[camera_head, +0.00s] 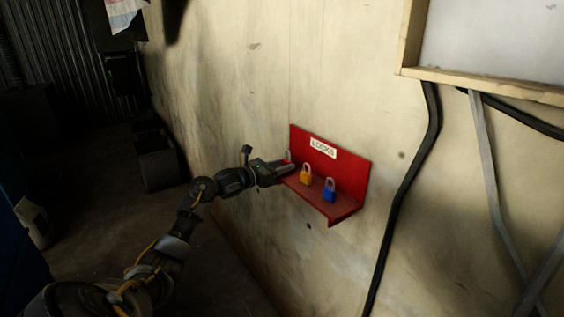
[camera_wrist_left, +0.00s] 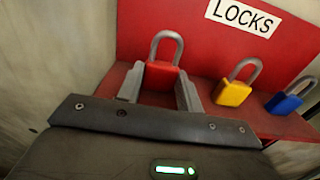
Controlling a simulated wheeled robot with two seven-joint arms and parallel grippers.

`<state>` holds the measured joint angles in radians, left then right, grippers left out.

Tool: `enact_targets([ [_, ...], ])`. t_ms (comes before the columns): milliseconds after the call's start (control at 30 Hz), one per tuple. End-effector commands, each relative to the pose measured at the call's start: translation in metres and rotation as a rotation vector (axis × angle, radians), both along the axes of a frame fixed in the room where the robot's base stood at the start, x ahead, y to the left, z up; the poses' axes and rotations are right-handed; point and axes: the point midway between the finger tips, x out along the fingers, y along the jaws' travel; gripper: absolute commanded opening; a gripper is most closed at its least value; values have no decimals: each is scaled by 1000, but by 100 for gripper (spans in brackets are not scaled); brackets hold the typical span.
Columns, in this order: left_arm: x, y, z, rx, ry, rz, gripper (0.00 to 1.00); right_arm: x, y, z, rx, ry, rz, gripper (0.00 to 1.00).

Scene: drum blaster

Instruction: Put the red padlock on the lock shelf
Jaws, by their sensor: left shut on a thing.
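The red padlock (camera_wrist_left: 161,76) with a grey shackle is between the two fingers of my left gripper (camera_wrist_left: 160,92) in the left wrist view. The gripper is shut on it, and the padlock is upright at the left end of the red lock shelf (camera_wrist_left: 208,107). Whether its base touches the shelf is hidden by the gripper. In the head view my left gripper (camera_head: 285,168) reaches the left end of the shelf (camera_head: 338,207), and only the padlock's grey shackle (camera_head: 288,155) shows above it. My right gripper is not in view.
A yellow padlock (camera_head: 305,178) and a blue padlock (camera_head: 328,194) stand on the shelf to the right of my gripper. A white "LOCKS" label (camera_head: 323,147) is on the shelf's back plate. A black cable (camera_head: 408,190) runs down the wall to the right.

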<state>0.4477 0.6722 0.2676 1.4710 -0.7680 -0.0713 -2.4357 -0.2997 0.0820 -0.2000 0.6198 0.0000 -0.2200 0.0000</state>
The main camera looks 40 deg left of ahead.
Motion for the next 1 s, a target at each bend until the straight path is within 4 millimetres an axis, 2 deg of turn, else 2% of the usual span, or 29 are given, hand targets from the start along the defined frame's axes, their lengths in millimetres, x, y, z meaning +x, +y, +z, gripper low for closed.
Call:
enact_targets([
  [333, 0, 0, -4, 2, -2, 0, 18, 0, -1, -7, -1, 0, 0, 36],
  [367, 0, 0, -3, 1, 0, 0, 38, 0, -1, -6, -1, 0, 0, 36],
  [500, 0, 0, -3, 1, 0, 0, 57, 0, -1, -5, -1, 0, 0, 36],
  [867, 0, 0, 1, 0, 0, 0, 58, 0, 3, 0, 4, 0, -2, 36],
  [1000, -17, 7, -5, 6, 1, 3, 58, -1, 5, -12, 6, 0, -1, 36],
])
